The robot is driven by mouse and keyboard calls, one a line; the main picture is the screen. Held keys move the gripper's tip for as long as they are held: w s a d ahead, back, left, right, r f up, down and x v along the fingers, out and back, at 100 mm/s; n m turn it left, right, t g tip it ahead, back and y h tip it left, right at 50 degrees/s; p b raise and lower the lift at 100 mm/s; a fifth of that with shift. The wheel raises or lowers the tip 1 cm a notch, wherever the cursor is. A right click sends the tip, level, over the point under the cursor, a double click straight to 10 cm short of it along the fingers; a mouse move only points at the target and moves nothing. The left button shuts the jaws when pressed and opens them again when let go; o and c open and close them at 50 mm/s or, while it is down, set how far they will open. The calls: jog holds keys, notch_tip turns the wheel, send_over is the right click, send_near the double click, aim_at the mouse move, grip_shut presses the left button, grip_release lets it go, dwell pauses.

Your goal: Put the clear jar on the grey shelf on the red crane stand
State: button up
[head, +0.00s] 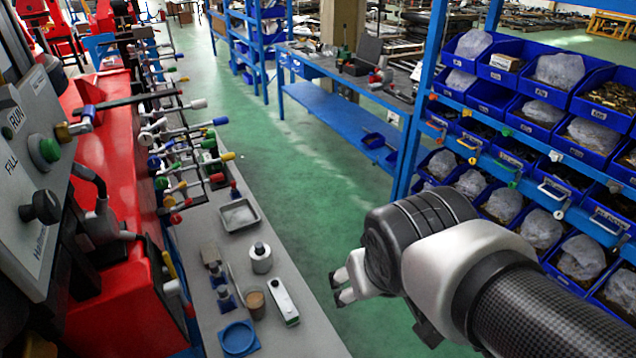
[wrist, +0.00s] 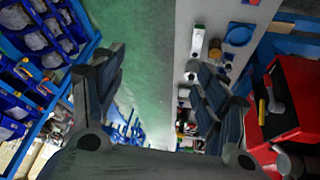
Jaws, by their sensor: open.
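The grey shelf (head: 215,328) runs along the red crane stand (head: 110,210); it also shows in the wrist view (wrist: 183,25). A small jar with a brownish look (head: 254,301) stands upright on the shelf, between blue-based tools and a white box. It looks like the clear jar, though I cannot be sure; it seems to show in the wrist view (wrist: 214,48). My gripper (head: 342,288) is out to the right of the shelf, over the green floor. In the wrist view its fingers (wrist: 160,65) are spread with nothing between them.
A blue rack of bins (head: 540,120) stands right; green floor lies between.

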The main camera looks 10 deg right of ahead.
jog(key=s+a+y, duration=0.1)
jog(key=s, duration=0.6)
jog(key=shift+a+r+g, duration=0.3)
jog(key=shift+a, duration=0.05)
dwell(0.7)
